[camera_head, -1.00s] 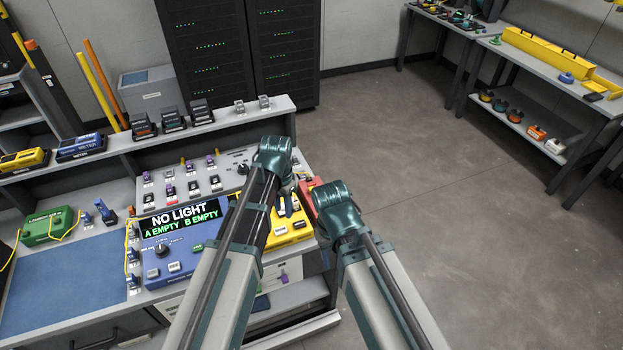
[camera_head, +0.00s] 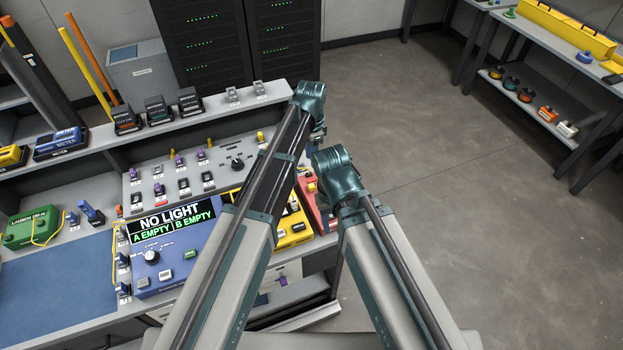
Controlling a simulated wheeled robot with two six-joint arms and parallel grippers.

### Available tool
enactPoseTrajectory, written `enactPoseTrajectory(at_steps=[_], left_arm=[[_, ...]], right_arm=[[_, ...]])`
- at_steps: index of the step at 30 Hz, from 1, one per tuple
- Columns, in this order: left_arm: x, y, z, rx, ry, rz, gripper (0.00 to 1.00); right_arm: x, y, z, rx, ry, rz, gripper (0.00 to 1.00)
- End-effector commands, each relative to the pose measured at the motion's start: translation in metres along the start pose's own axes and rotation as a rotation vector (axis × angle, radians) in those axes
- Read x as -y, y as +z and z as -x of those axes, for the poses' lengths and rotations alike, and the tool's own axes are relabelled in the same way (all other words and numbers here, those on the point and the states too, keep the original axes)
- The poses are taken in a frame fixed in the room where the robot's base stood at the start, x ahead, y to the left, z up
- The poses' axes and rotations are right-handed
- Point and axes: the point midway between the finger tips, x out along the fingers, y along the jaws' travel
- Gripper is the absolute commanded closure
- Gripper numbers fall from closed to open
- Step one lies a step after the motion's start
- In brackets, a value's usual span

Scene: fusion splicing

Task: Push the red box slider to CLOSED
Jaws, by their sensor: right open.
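The red box (camera_head: 328,222) sits at the right end of the bench, beside the yellow unit. It shows only in part in the gap between my two arms, and its slider cannot be made out. My right gripper (camera_head: 322,200) is open, close over the red box and mostly hidden by my right arm. Whether it touches the box cannot be told. My left arm crosses in front of the bench panel, and its gripper is hidden.
A blue unit (camera_head: 178,257) reading NO LIGHT and a yellow unit (camera_head: 292,236) stand left of the red box. A grey switch panel (camera_head: 215,157) lies behind them. A shelf with several small devices runs along the back. Open floor lies to the right.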

Motion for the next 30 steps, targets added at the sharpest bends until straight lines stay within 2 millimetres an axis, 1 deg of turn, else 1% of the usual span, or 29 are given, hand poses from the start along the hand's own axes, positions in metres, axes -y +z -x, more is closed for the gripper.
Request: enactPoseTrajectory(at_steps=[5,11,17,30], left_arm=[[0.000,0.000,-0.003,0.000,0.000,0.001,0.62],[0.000,0.000,-0.017,0.000,0.000,0.001,0.62],[0.000,0.000,-0.041,0.000,0.000,0.002,0.62],[0.000,0.000,-0.102,0.000,0.000,0.002,0.62]], right_arm=[[0.000,0.000,-0.003,0.000,0.000,0.000,0.47],[0.002,-0.001,-0.017,0.000,0.000,0.000,0.47],[0.004,-0.002,-0.041,0.000,0.000,-0.001,0.47],[0.010,-0.006,-0.102,0.000,0.000,-0.002,0.47]])
